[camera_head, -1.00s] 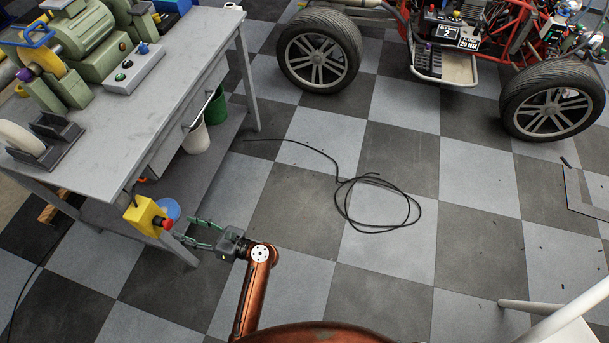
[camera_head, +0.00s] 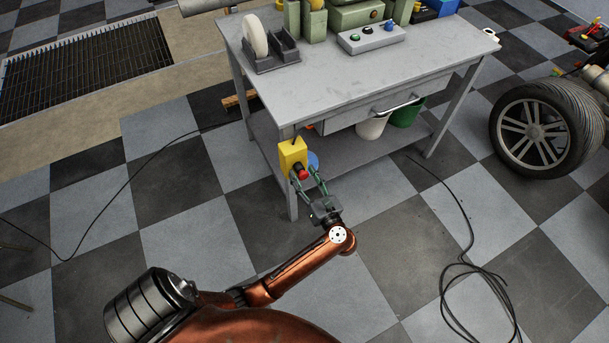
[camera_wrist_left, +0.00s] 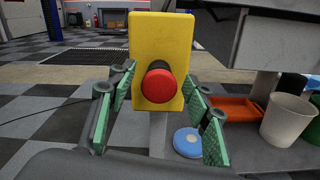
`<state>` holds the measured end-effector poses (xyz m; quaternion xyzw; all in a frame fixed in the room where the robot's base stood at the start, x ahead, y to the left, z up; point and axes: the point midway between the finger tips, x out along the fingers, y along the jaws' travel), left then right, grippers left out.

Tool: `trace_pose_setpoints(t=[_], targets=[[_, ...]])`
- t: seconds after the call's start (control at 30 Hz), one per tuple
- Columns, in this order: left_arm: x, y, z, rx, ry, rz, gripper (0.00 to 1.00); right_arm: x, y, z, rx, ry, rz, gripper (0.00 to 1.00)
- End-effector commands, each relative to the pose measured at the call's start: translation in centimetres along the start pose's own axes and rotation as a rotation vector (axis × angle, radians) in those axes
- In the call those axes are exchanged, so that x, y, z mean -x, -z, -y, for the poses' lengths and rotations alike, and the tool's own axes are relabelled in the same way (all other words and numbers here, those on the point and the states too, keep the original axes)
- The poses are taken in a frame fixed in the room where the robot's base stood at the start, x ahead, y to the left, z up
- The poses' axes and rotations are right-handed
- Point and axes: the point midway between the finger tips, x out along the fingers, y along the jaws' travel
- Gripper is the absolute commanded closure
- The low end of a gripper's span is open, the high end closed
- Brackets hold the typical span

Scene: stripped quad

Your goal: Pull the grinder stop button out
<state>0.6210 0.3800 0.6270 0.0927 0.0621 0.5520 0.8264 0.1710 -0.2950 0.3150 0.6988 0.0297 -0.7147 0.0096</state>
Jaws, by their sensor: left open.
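The grinder stop button (camera_head: 301,174) is a red mushroom knob on the front of a yellow box (camera_head: 290,154) fixed at the bench's near corner. In the left wrist view the red button (camera_wrist_left: 158,82) sits in the middle, in front of the yellow box (camera_wrist_left: 160,36). My left gripper (camera_head: 311,186) is open, its green-padded fingers reaching up on either side of the button. In the left wrist view the gripper's fingers (camera_wrist_left: 160,112) stand apart to the left and right of the button, with visible gaps. My right gripper is not in view.
The grey workbench (camera_head: 340,85) carries the green grinder (camera_head: 350,14) and a control box (camera_head: 370,38). A blue round thing (camera_wrist_left: 187,142), an orange tray (camera_wrist_left: 232,108) and a white bucket (camera_wrist_left: 288,120) are on the lower shelf. Cable (camera_head: 470,290) lies on the floor.

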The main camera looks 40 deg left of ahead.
Motion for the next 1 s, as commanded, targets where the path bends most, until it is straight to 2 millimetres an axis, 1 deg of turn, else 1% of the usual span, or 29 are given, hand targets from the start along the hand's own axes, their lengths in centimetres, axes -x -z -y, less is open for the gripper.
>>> trace_pose_setpoints(t=[0.03, 0.07, 0.7, 1.0], targets=[[0.01, 0.0, -0.01, 0.0, 0.0, 0.0, 0.54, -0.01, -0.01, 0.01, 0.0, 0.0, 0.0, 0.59], [0.01, 0.0, -0.01, 0.0, 0.0, 0.0, 0.56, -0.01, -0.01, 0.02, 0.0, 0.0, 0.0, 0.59], [0.04, 0.05, -0.01, -0.001, 0.0, 0.0, 1.0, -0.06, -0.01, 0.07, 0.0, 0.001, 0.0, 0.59], [0.07, 0.07, -0.01, -0.001, 0.0, -0.001, 1.0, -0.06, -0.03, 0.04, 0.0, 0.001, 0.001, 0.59]])
